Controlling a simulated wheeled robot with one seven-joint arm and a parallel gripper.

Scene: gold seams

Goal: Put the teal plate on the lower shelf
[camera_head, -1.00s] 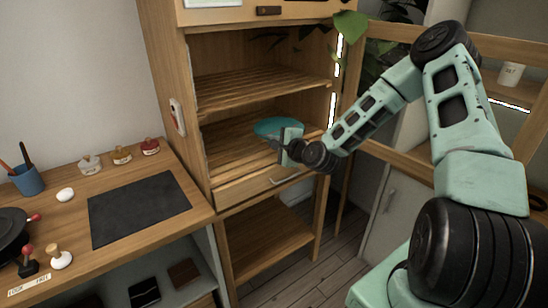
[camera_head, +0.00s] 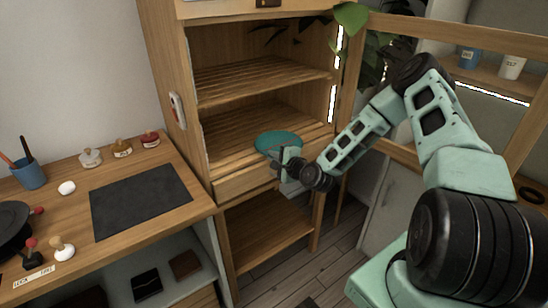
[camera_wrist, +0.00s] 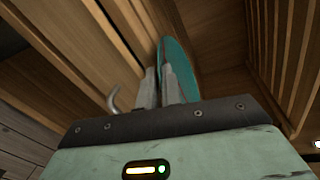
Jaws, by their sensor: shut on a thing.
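The teal plate (camera_head: 277,141) is held by its near edge at the front of the cabinet's lower slatted shelf (camera_head: 228,142). It looks roughly level in the head view; I cannot tell whether it touches the shelf. My gripper (camera_head: 289,161) is shut on the plate's rim, just outside the shelf's front edge. In the wrist view the plate (camera_wrist: 182,68) shows edge-on between and beyond the fingers (camera_wrist: 164,85). My gripper hides part of the plate's near edge.
The upper slatted shelf (camera_head: 260,82) is empty above the plate. A drawer (camera_head: 240,180) lies below the lower shelf; its handle (camera_wrist: 115,98) is close beside my fingers. A glazed door (camera_head: 450,35) stands open at right. Leaves (camera_head: 350,17) hang at the top right.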

